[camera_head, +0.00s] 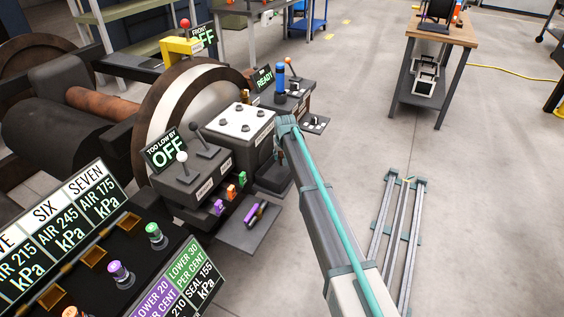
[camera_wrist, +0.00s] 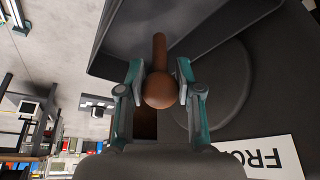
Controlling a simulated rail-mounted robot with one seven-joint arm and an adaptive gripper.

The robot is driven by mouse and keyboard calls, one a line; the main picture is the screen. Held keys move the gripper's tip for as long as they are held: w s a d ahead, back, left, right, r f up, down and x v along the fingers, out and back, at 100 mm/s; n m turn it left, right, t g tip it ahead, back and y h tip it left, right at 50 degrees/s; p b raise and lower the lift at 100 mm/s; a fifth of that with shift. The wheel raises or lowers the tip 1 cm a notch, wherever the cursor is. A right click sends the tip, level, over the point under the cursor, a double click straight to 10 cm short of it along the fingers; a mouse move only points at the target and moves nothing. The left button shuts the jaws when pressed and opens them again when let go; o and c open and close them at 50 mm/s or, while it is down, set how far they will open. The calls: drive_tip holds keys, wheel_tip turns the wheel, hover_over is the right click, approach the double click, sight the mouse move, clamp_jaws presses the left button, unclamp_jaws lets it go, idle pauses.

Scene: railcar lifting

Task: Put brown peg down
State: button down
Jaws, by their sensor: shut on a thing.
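The brown peg (camera_wrist: 160,92), with a round knob and a straight shaft, is between the two teal-and-grey fingers of my gripper (camera_wrist: 158,70) in the wrist view. The fingers press on it from both sides near the knob. The shaft points up in the picture, over a dark grey surface; I cannot tell whether its far end touches anything. In the head view my arm reaches toward the grey units beside the wheel; my gripper and the brown peg are hidden there.
In the wrist view a white label (camera_wrist: 258,157) reading FRO lies at the lower right. The head view shows a white-topped block (camera_head: 240,122), a lever box marked OFF (camera_head: 195,165), a READY unit (camera_head: 285,95) and a rack with colored pegs (camera_head: 120,272). Rails (camera_head: 400,235) lie on the floor at right.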

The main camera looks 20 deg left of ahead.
drive_tip(key=shift+w+a+f, duration=0.15)
drive_tip(key=shift+w+f, duration=0.35)
drive_tip(key=shift+f, duration=0.1)
drive_tip(key=shift+w+a+f, duration=0.15)
drive_tip(key=shift+w+f, duration=0.3)
drive_tip(key=shift+f, duration=0.15)
drive_tip(key=shift+s+f, duration=0.15)
drive_tip(key=shift+f, duration=1.1)
drive_tip(key=shift+d+f, duration=0.1)
drive_tip(key=shift+f, duration=0.05)
drive_tip(key=c, duration=0.8)
unclamp_jaws()
drive_tip(key=shift+o, duration=0.2)
